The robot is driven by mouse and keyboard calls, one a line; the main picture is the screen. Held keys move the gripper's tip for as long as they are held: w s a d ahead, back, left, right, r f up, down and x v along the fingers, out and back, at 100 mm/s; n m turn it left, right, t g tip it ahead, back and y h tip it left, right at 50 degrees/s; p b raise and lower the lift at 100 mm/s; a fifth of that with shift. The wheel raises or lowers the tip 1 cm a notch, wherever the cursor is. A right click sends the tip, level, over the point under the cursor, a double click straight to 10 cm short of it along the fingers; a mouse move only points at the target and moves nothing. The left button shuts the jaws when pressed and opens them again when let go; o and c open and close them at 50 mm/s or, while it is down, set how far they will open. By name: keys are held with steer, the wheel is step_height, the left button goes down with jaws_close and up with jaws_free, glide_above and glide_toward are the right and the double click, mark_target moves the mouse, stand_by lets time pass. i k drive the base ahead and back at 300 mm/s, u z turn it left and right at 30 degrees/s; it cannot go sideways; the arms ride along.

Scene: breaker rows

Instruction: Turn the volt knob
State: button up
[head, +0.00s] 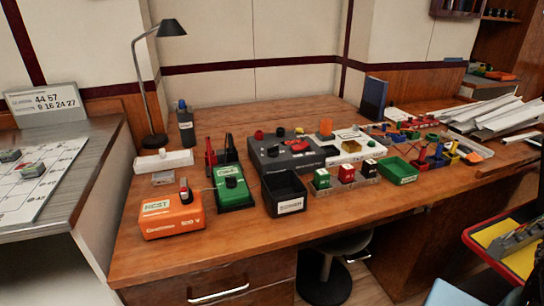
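A dark grey control box (272,157) stands in the middle of the wooden desk. On its top are a red knob (259,135), a dark knob (280,132) and other small controls. A white-topped panel (352,149) adjoins it on the right. No label reading "volt" is legible, so I cannot tell which knob is the volt knob. An orange box (172,216) with a dark, red-topped lever (184,190) and a green box (231,189) with a small knob stand at the front left. My gripper is not in view.
A black bin (284,194), a green tray (398,172) and several small blocks stand along the desk's front. A desk lamp (147,85) rises at the back left. A stool (325,280) stands below. A red-edged yellow tray (507,245) is at the right.

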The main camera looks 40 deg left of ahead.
mark_target(273, 151)
steer(key=u, duration=2.2)
